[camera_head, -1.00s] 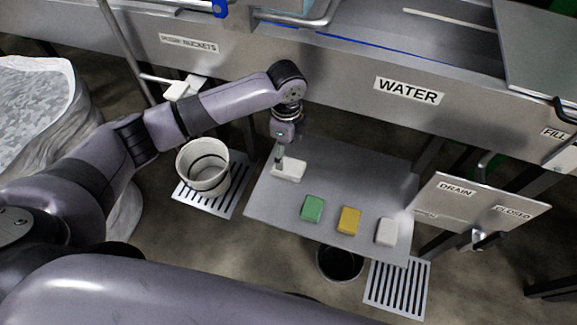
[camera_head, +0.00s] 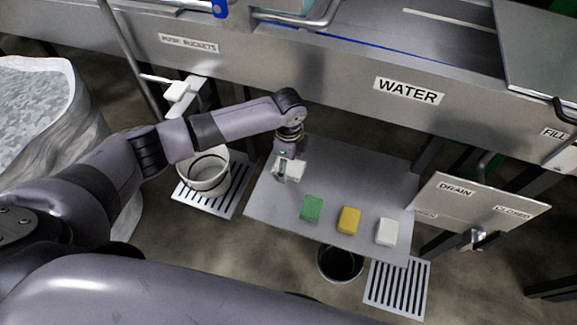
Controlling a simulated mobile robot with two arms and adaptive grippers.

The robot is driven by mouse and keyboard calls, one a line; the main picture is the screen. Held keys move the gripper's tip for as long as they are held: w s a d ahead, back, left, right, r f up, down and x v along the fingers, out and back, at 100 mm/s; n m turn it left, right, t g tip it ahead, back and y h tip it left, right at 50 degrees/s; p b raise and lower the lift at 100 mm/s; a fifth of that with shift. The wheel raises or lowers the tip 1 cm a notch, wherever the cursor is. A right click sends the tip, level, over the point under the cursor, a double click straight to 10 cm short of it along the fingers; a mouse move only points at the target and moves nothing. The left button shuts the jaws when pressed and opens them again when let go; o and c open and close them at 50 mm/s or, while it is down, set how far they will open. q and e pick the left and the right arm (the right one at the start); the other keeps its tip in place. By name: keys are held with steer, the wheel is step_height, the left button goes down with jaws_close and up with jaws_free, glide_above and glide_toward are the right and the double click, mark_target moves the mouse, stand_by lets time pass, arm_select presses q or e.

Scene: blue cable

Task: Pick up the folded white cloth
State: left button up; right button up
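A small white folded piece, which looks like the white cloth (camera_head: 298,168), lies at the upper left of the grey shelf (camera_head: 340,166). My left gripper (camera_head: 287,178) is down at this cloth, with its fingers over or against the cloth's near left side and hiding part of it. The fingers are too small to tell whether they are open or closed on it. The cloth appears to be at the shelf surface. My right gripper is not in view.
A green block (camera_head: 312,208), a yellow block (camera_head: 348,220) and a white block (camera_head: 387,232) lie along the shelf's near side. A white bucket (camera_head: 207,175) stands on a slotted grate at left. The WATER trough (camera_head: 340,75) runs behind.

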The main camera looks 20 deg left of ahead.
mark_target(288, 165)
arm_select(q)
steer(key=c, duration=0.9)
steer(key=shift+r, duration=0.15)
steer(key=shift+c, duration=0.2)
step_height(288, 165, up, 10)
